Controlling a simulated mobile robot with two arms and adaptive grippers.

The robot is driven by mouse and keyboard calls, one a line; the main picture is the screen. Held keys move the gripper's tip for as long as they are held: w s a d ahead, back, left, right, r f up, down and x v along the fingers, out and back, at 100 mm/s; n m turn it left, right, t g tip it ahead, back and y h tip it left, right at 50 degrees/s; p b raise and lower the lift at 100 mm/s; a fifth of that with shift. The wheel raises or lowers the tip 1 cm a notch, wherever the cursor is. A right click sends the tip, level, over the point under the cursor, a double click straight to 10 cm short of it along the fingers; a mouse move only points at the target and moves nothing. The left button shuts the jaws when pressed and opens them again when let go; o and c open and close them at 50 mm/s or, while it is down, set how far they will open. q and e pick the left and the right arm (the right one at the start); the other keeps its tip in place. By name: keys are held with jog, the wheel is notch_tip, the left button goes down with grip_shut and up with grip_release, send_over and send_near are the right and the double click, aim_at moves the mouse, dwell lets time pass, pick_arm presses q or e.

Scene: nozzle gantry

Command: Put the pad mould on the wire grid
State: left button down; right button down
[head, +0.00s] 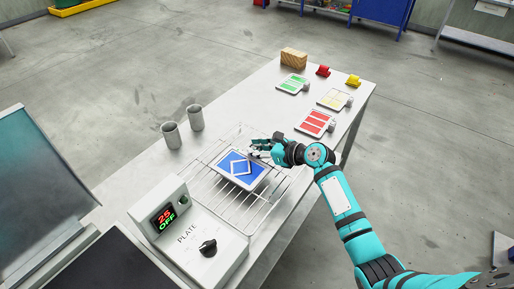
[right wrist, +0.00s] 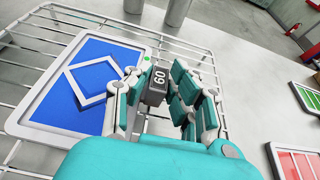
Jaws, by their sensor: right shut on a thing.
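The pad mould (head: 228,166), a white-framed blue plate with a white diamond outline, is over the wire grid (head: 238,207). It lies about level; I cannot tell whether it touches the wires. In the right wrist view the mould (right wrist: 111,58) fills the left side, with wires of the grid (right wrist: 200,47) around it. My right gripper (head: 253,154) is shut on the mould's grey tab marked 60 (right wrist: 156,86), at its right end. The fingers hide part of the tab. My left gripper is not in view.
Red (head: 316,122), green (head: 292,84) and cream (head: 334,99) plates lie farther along the table (head: 240,100). A wooden block (head: 294,57) is at the far end. Two grey cups (head: 171,135) stand left of the grid. The plate control box (head: 205,243) is in front.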

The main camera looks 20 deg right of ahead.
jog(key=c, duration=1.2)
grip_release()
jog(key=v, duration=1.2)
